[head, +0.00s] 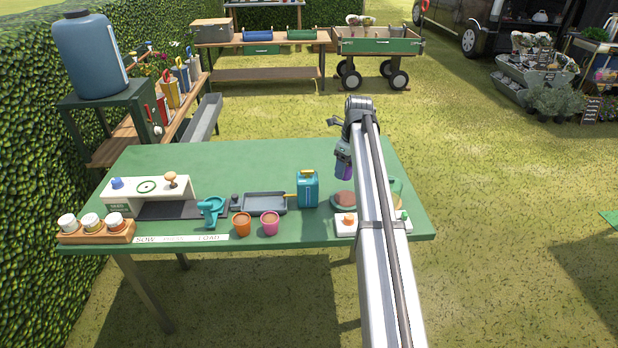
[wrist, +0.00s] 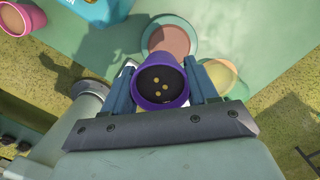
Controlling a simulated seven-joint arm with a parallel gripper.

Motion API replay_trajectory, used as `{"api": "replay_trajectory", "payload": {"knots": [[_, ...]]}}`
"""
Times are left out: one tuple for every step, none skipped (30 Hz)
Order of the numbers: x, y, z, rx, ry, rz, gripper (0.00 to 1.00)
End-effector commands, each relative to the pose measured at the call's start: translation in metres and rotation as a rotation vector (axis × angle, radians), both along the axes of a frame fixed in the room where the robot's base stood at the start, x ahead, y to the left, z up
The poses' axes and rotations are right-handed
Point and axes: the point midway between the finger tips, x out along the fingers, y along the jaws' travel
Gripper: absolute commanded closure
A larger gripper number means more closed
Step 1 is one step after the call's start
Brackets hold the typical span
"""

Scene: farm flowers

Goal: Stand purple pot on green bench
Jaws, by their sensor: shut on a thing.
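The purple pot (wrist: 163,103) is upright between my gripper's fingers in the wrist view, with dark soil and several yellow seeds inside. My gripper (wrist: 160,84) is shut on it, one finger on each side. In the head view my gripper (head: 344,158) hangs over the right part of the green bench (head: 255,160), and a bit of the purple pot (head: 345,173) shows below it. The pot appears held above the bench top. The arm hides part of the bench's right side.
Below the pot is a reddish-brown round piece (head: 343,198) on a green disc. A white box with an orange button (head: 347,220) stands in front. The bench's back is clear.

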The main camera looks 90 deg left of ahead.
Motion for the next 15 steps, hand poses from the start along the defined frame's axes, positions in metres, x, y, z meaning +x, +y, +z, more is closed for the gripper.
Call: {"api": "replay_trajectory", "payload": {"knots": [[-0.013, -0.010, 0.001, 0.000, 0.000, 0.030, 0.74], [-0.020, -0.016, 0.001, -0.001, 0.000, 0.052, 0.74], [-0.030, -0.024, 0.001, 0.000, 0.000, 0.086, 0.74], [-0.039, -0.030, 0.000, 0.000, 0.000, 0.112, 0.74], [-0.048, -0.037, -0.002, 0.000, 0.000, 0.140, 0.74], [-0.059, -0.045, -0.004, 0.000, 0.000, 0.178, 0.74], [-0.067, -0.051, -0.005, 0.000, 0.000, 0.204, 0.74], [-0.075, -0.057, -0.006, 0.000, 0.000, 0.233, 0.74], [-0.085, -0.065, -0.008, 0.000, 0.000, 0.268, 0.74], [-0.092, -0.071, -0.009, 0.001, 0.001, 0.292, 0.74], [-0.098, -0.076, -0.010, 0.001, 0.000, 0.315, 0.74], [-0.106, -0.083, -0.012, 0.001, 0.001, 0.344, 0.74], [-0.111, -0.087, -0.012, 0.001, 0.000, 0.365, 0.74], [-0.116, -0.091, -0.013, 0.001, 0.000, 0.381, 0.74], [-0.121, -0.095, -0.014, 0.001, 0.000, 0.401, 0.74]]}}
